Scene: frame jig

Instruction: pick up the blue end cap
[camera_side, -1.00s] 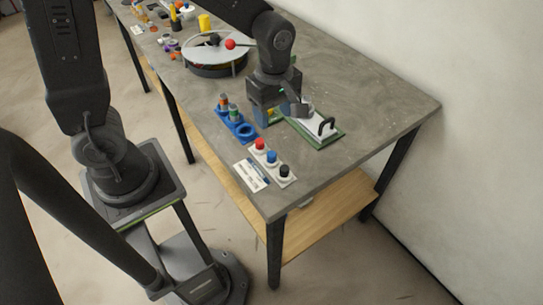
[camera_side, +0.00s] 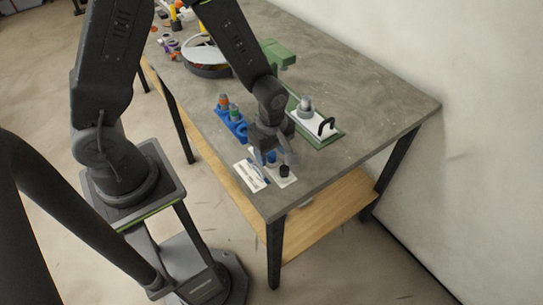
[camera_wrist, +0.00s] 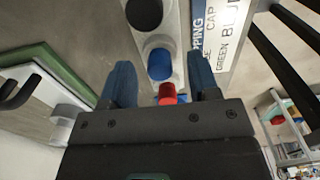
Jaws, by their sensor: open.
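The blue end cap (camera_wrist: 160,65) stands on a light strip between a black cap (camera_wrist: 144,13) and a red cap (camera_wrist: 167,94) in the wrist view. In the side view the blue cap (camera_side: 271,157) is partly covered by my gripper, and the red cap is hidden. My gripper (camera_wrist: 160,62) is open and empty, pointing down over the row. In the wrist view its two fingers lie on either side of the blue cap, with gaps to it. I cannot tell how far above the cap the fingertips are.
A printed card (camera_side: 251,175) lies left of the strip. A blue holder (camera_side: 234,125) with small parts stands behind it. A green-edged white plate with a black handle (camera_side: 326,127) is to the right. The table's front edge is close.

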